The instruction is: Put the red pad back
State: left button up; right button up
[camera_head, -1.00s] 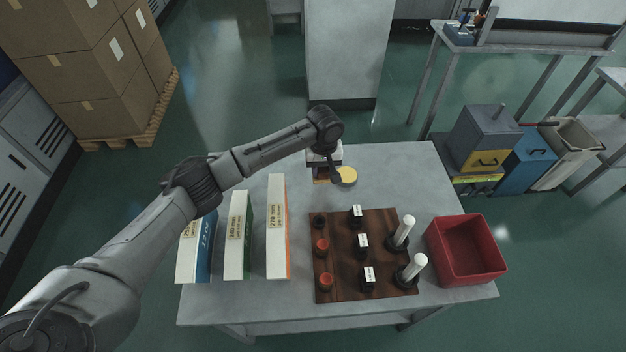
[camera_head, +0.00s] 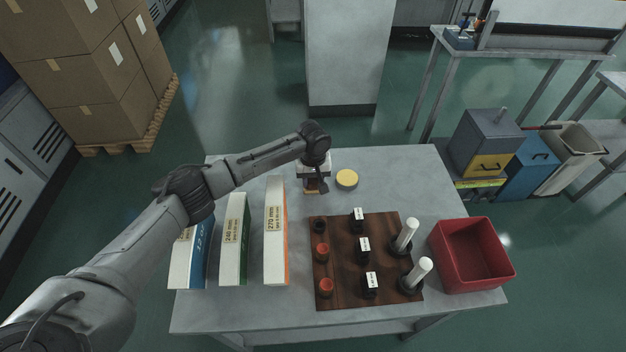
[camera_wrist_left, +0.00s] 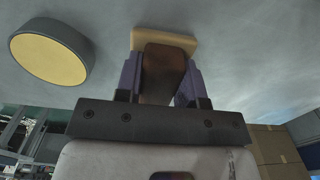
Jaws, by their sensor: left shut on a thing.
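My left gripper (camera_head: 313,183) is shut on a brown block (camera_wrist_left: 163,72) with a tan base (camera_wrist_left: 165,41). The block is upright between the two purple fingers, near the back of the grey table; the left wrist view shows the tan base at or very near the tabletop, but contact is unclear. Two red-topped round pieces, one nearer the back (camera_head: 322,251) and one at the front (camera_head: 326,287), sit in the left column of the dark wooden board (camera_head: 343,285). A dark round piece (camera_head: 319,226) is behind them, its top without red. My right gripper is not in view.
A yellow-topped disc (camera_head: 347,178) lies right of my left gripper; it also shows in the left wrist view (camera_wrist_left: 48,58). Upright binders (camera_head: 274,235) stand left of the board. White posts (camera_head: 408,234) stand on its right side. A red bin (camera_head: 470,255) is farther right.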

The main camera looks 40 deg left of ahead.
pick_arm(q)
jog(key=o, duration=0.9)
jog(key=shift+f, duration=0.1)
jog(key=shift+r, duration=0.3)
notch_tip(320, 180, up, 12)
jog(key=p, duration=0.4)
jog(key=shift+f, duration=0.15)
